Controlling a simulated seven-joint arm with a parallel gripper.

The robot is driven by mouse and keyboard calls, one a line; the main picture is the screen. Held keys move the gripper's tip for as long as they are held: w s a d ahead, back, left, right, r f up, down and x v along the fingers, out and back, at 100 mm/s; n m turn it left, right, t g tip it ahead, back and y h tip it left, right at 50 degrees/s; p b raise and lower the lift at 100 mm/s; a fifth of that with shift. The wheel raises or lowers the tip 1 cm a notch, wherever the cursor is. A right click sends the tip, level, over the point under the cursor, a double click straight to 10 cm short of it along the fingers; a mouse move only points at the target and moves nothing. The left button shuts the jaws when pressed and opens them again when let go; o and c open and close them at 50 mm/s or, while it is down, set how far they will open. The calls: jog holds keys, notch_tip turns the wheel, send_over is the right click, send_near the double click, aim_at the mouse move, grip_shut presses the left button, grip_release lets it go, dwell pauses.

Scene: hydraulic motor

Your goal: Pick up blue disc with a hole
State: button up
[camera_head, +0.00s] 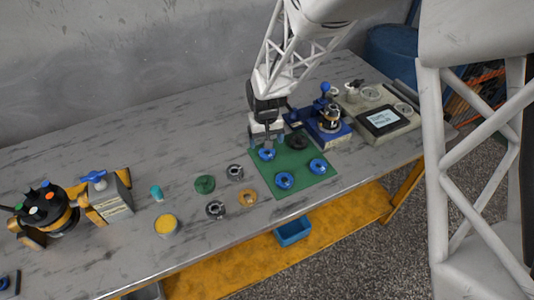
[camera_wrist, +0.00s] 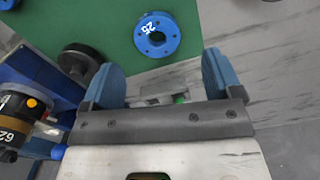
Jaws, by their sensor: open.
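Three blue discs with holes lie on the green mat (camera_head: 301,167) in the head view: one at the far left (camera_head: 267,154), one at the front (camera_head: 284,180) and one at the right (camera_head: 318,166). The wrist view shows one numbered blue disc (camera_wrist: 157,35) flat near the mat's edge. My gripper (camera_head: 268,144) is above the far-left part of the mat, close to the far-left disc. In the wrist view my gripper (camera_wrist: 162,75) is open, with nothing between its fingers; the disc lies beyond the fingertips. The gripper partly covers the far-left disc's surroundings in the head view.
A black disc (camera_head: 298,141) lies at the mat's far side, and also shows in the wrist view (camera_wrist: 80,60). A motor on a blue base (camera_head: 330,130) stands right of my gripper. Several loose rings and a yellow-topped can (camera_head: 166,225) are left of the mat.

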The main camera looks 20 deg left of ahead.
aim_at(267, 154)
jog(key=shift+w+f, duration=0.2)
jog(key=shift+f, duration=2.4)
jog(key=c, duration=1.1)
jog(key=shift+r, duration=0.2)
jog(key=shift+r, duration=0.5)
jog(key=shift+s+d+r, duration=0.15)
jog(key=shift+s+r, duration=0.05)
jog(key=shift+r, duration=0.35)
jog(key=shift+s+d+r, duration=0.15)
jog(key=shift+r, duration=0.4)
jog(key=s+d, duration=0.3)
jog(key=s, duration=0.1)
jog(key=s+d+r, duration=0.1)
jog(key=s+d, duration=0.1)
jog(key=s, duration=0.2)
jog(key=s+d, duration=0.3)
jog(key=s, duration=0.1)
jog(key=shift+s+d+r, duration=0.2)
jog(key=shift+s+d, duration=0.05)
jog(key=shift+d, duration=0.1)
